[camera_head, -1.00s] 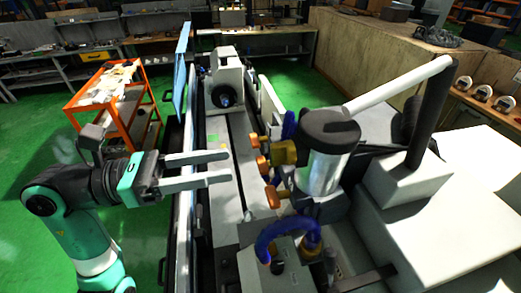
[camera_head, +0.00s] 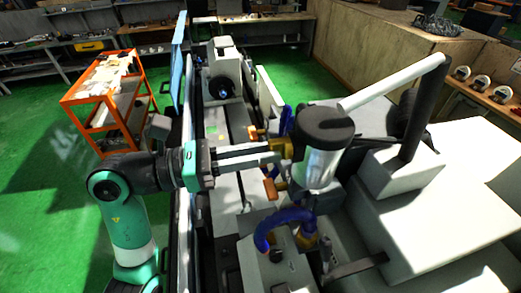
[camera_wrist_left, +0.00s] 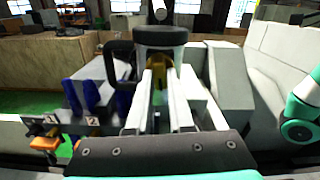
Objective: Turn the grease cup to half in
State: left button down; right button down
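The grease cup appears to be the brass fitting (camera_head: 287,148) on the left side of the steel cylinder (camera_head: 318,160) with the black cap. My left gripper (camera_head: 278,154) points right across the machine, its fingertips at the brass fitting. In the left wrist view, the brass fitting (camera_wrist_left: 158,76) shows between the ends of the two pale fingers (camera_wrist_left: 159,80). The fingers stand apart with a gap between them. Whether they touch the fitting cannot be seen. My right gripper is in neither view.
An orange knob (camera_head: 270,190) sits below the fingers. A blue hose (camera_head: 268,232) curves in front of the cylinder. The grinder's long table (camera_head: 228,190) runs under the gripper. An orange cart (camera_head: 108,100) stands at the back left on open green floor.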

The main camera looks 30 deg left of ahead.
pick_arm(q)
jog(key=shift+m+b, duration=0.6)
jog(key=shift+m, duration=0.2)
jog(key=c, duration=0.8)
grip_release()
